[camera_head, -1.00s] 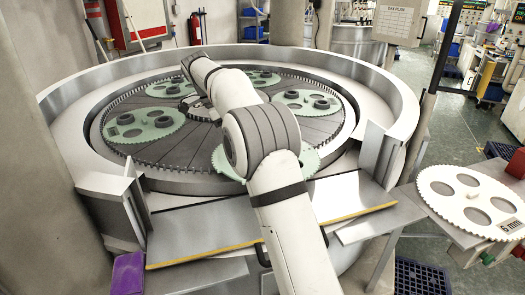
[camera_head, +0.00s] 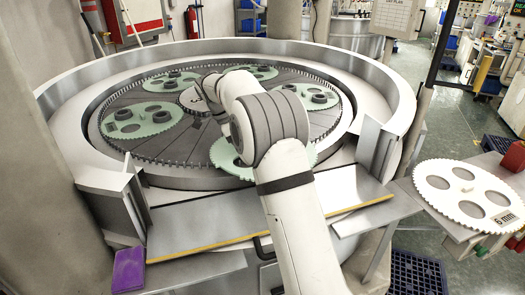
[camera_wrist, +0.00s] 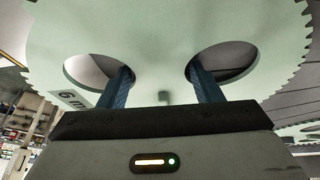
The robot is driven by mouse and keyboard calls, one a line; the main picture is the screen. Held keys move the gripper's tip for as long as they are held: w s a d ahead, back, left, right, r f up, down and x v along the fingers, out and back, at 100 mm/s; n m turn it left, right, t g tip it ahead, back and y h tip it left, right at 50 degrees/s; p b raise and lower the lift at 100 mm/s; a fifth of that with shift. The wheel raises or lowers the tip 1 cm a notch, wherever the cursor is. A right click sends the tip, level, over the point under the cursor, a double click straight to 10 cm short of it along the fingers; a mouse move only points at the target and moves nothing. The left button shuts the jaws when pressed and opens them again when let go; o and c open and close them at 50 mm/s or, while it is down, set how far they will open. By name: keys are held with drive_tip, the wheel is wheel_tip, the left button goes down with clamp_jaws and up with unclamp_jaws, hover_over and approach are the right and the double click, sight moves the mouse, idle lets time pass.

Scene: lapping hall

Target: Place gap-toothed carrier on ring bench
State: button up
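Pale green toothed carriers lie on the dark lapping plate, among them a left one (camera_head: 143,119) and a front one (camera_head: 222,157), partly hidden by my arm. In the wrist view a pale green carrier (camera_wrist: 160,40) fills the upper part, with two empty holes, a small central knob and a "6 m..." label. The blue fingers of my gripper (camera_wrist: 162,85) stand wide apart on either side of the knob, overlapping the holes' inner edges. My gripper is hidden in the head view. I cannot tell which carrier has a gap in its teeth.
A side table (camera_head: 405,195) at right bears a white toothed carrier (camera_head: 465,178) marked "6 mm". A raised metal wall (camera_head: 385,90) rings the machine. A yellow-edged metal apron (camera_head: 200,230) lies in front, with a purple block (camera_head: 128,270) at its left end.

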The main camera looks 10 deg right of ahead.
clamp_jaws()
idle(0.4)
